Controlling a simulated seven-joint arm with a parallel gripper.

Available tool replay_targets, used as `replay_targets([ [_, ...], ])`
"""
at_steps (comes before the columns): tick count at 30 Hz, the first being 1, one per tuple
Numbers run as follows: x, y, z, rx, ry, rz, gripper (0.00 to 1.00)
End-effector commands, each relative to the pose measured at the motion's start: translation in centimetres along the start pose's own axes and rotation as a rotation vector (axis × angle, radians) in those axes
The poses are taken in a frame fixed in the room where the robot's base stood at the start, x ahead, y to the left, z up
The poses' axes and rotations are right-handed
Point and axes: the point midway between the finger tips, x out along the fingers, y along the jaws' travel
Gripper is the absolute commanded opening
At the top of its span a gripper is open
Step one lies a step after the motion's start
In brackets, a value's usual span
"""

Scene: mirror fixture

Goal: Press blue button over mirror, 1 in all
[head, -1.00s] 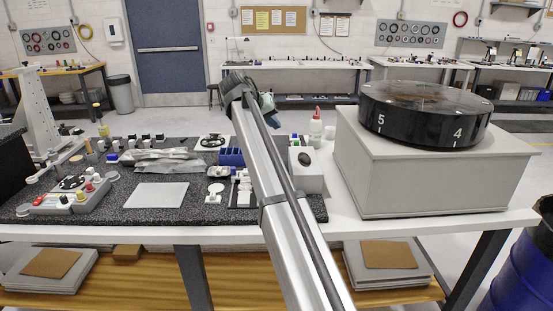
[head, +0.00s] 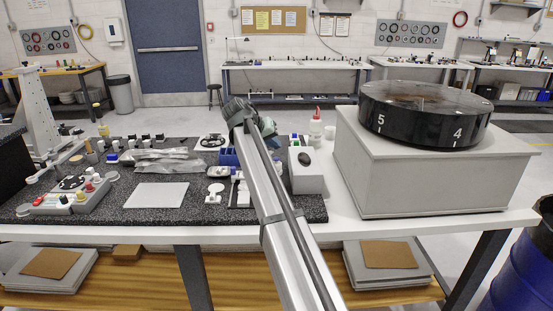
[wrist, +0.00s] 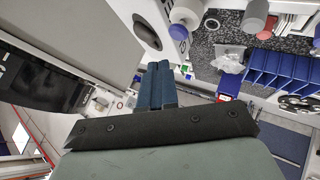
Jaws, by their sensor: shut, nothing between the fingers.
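My gripper shows in the wrist view as two dark blue fingers (wrist: 157,85) side by side, shut with nothing between them. In the head view my wrist is over the back of the bench and my own arm hides the fingertips. I cannot clearly make out a blue button or a mirror. A control box (head: 70,195) with red, yellow and white knobs lies at the left of the bench in the head view.
A white box with a black oval (head: 309,182) stands right of my arm, near a red-capped bottle (head: 315,130). A large grey block (head: 420,185) carries a black numbered drum (head: 415,127) farther right. A blue divided bin (head: 228,157) is left of my arm.

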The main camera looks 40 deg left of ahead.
Motion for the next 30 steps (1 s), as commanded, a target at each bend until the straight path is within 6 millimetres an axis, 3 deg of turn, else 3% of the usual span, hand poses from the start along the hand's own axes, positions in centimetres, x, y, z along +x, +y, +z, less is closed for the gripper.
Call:
replay_targets([
  [7, 1.09, -0.79, 0.80, -0.001, 0.000, 0.000, 0.00],
  [30, 1.10, -0.81, 0.80, -0.001, 0.000, 0.000, 0.00],
])
